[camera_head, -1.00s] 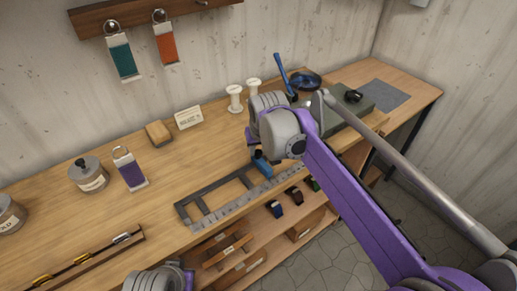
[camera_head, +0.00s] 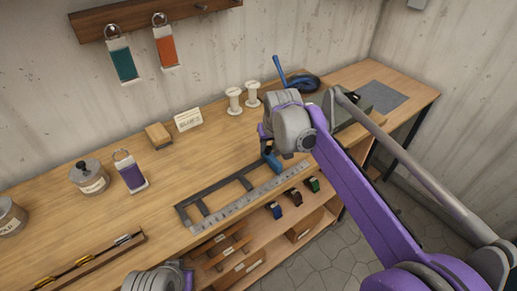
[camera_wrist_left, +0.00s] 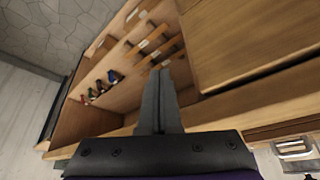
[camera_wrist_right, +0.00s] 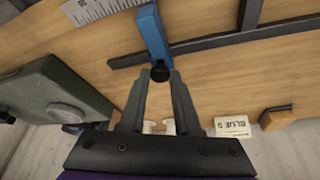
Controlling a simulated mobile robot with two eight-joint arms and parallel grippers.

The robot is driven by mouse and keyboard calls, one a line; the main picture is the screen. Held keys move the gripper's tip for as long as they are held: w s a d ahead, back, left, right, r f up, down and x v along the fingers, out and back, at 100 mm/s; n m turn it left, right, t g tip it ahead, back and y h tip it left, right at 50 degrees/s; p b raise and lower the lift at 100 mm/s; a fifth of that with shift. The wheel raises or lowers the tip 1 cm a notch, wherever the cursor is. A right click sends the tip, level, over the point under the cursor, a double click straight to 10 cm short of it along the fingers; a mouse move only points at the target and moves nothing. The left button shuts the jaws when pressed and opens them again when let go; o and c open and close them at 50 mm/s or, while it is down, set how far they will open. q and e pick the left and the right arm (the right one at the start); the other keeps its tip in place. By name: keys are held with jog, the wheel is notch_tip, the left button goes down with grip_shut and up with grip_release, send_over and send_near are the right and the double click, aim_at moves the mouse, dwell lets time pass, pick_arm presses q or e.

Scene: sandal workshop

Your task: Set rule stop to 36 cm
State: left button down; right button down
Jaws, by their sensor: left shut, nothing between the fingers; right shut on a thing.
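The steel rule (camera_head: 235,202) lies in a dark frame (camera_head: 200,204) along the front of the bench. The blue stop (camera_head: 273,162) sits on the rule near its right end, partly hidden by my right gripper. In the right wrist view the stop (camera_wrist_right: 152,32) has a dark knob (camera_wrist_right: 160,73), and my right gripper (camera_wrist_right: 160,80) is shut on that knob. The rule's end (camera_wrist_right: 95,10) shows beside the stop; I cannot read the stop's setting. My left gripper (camera_wrist_left: 158,80) is shut and empty, in front of the bench's lower shelf.
A green box (camera_wrist_right: 50,90) stands close to my right gripper. A purple-labelled tag (camera_head: 130,172), a grey tin (camera_head: 88,177), a sponge-like block (camera_head: 158,135), a card (camera_head: 188,119) and white spools (camera_head: 234,101) stand farther back. Coloured items (camera_head: 293,197) lie on the shelf below.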

jog(key=w+d, duration=0.1)
jog(key=d, duration=0.1)
jog(key=w+d+p, duration=0.1)
jog(key=w+d, duration=0.3)
jog(key=shift+d+p, duration=0.3)
jog(key=shift+d, duration=0.1)
jog(key=c, duration=1)
grip_release()
jog(key=o, duration=0.4)
jog(key=shift+d, duration=0.1)
jog(key=v, duration=1)
jog(key=shift+s+r+p, duration=0.25)
jog(key=shift+r+p, duration=0.1)
